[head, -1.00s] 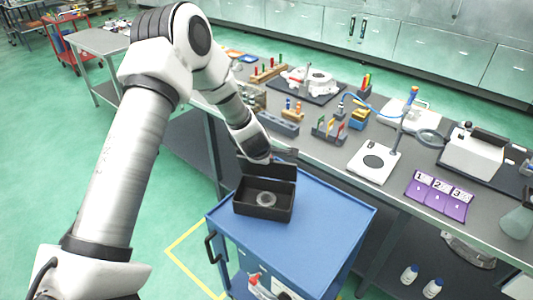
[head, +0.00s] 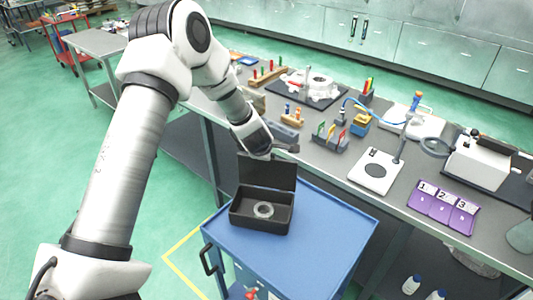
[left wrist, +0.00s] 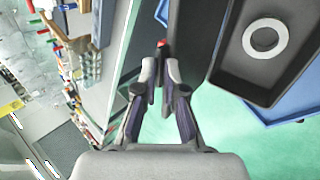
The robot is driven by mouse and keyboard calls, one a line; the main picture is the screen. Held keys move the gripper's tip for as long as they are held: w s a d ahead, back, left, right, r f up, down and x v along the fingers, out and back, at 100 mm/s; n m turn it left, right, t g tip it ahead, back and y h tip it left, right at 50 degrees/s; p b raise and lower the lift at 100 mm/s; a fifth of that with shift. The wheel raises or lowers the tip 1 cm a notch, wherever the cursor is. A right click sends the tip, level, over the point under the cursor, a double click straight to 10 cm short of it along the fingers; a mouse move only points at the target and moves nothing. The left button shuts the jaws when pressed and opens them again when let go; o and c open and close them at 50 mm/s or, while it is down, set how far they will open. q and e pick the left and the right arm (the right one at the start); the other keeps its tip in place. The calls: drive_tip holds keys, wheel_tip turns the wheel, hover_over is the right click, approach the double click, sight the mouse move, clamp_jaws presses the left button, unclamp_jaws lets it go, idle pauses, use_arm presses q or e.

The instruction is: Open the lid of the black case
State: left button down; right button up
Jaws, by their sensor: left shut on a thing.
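The black case (head: 247,223) stands on the blue trolley top with its lid (head: 266,173) raised, standing roughly upright at the back edge. A pale metal ring (head: 263,210) lies on the case floor. The ring also shows in the left wrist view (left wrist: 265,38), inside the case tray (left wrist: 228,68). My left gripper (head: 284,149) is at the upper edge of the lid. In the left wrist view its fingers (left wrist: 160,68) are close together beside the dark lid (left wrist: 190,35). It is shut on the lid; the exact contact is partly hidden. My right gripper is not in view.
The blue trolley (head: 310,245) has free room around the case.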

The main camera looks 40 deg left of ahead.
use_arm(q)
drive_tip(key=c, duration=1.3)
unclamp_jaws()
drive_tip(key=v, duration=1.2)
